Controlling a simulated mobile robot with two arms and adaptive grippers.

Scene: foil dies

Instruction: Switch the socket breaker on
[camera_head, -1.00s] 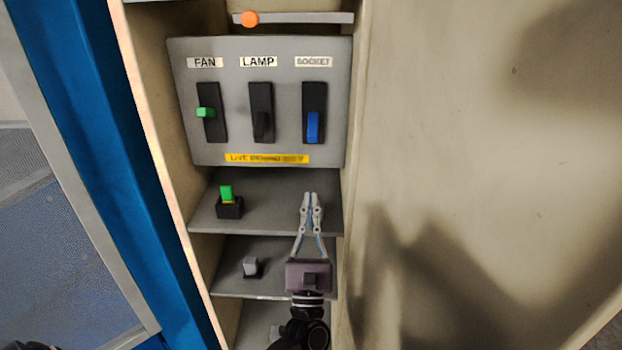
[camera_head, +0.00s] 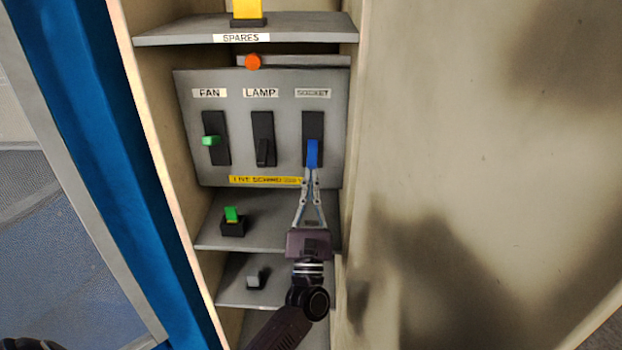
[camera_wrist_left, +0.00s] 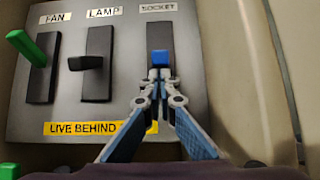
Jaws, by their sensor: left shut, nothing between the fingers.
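The socket breaker is a black slot with a blue lever (camera_head: 312,152) under the SOCKET label (camera_head: 313,93), at the right of the grey panel (camera_head: 288,120). The lever sits in the lower half of the slot. My left gripper (camera_head: 311,172) is shut and empty, its tips just below the blue lever, at or very near its lower end. In the left wrist view the tips (camera_wrist_left: 159,80) are right under the blue lever (camera_wrist_left: 161,58); whether they touch cannot be told. My right gripper is not in view.
The FAN breaker has a green lever (camera_head: 211,141); the LAMP breaker has a black lever (camera_head: 262,152). An orange knob (camera_head: 253,62) sits above the panel. Shelves below hold a green-topped block (camera_head: 232,218) and a grey piece (camera_head: 256,280). The cabinet side wall is close at right.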

